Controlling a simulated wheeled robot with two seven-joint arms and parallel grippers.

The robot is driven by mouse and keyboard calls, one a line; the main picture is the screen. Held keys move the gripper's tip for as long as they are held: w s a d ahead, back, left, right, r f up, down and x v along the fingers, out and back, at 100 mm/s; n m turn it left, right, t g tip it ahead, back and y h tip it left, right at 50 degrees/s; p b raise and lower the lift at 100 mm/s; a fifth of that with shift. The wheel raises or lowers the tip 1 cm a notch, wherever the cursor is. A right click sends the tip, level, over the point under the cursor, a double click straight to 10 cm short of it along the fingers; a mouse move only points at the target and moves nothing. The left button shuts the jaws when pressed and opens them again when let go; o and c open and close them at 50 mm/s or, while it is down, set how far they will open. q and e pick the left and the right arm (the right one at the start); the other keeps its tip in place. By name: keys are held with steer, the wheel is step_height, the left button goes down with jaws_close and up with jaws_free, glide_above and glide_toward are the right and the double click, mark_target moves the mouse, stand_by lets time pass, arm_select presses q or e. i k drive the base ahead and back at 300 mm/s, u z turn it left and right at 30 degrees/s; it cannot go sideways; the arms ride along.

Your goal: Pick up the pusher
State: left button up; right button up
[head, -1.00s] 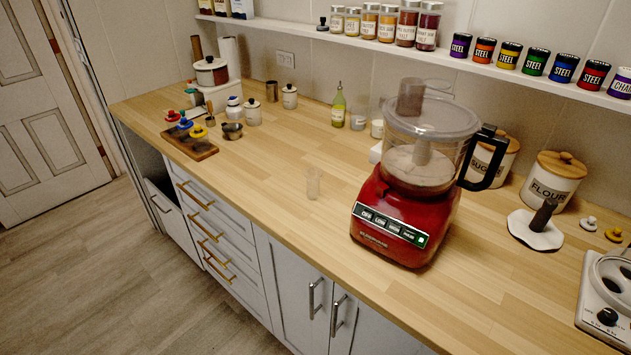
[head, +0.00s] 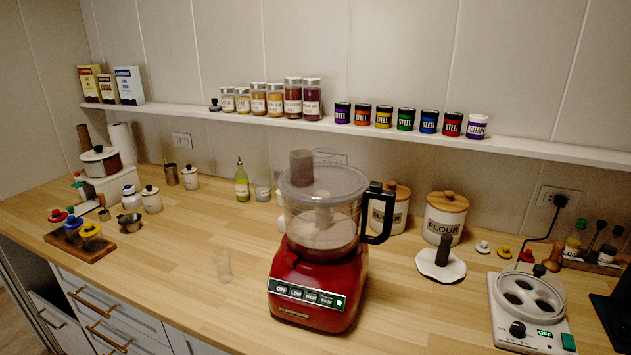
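The food processor has a clear bowl with a lid, and a brownish feed tube (head: 301,167) rises from the lid. A green light shows on its front panel. Neither of my grippers is in view.
Left are a dark wooden board (head: 80,245) with colored knobs and several canisters. Right are sugar and flour jars (head: 444,218), a white plate-like disc (head: 441,266) and a white appliance (head: 526,310).

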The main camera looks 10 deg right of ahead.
mark_target(222, 258)
steer(key=u, duration=1.6)
steer(key=i, duration=1.6)
steer(key=z, duration=3.25)
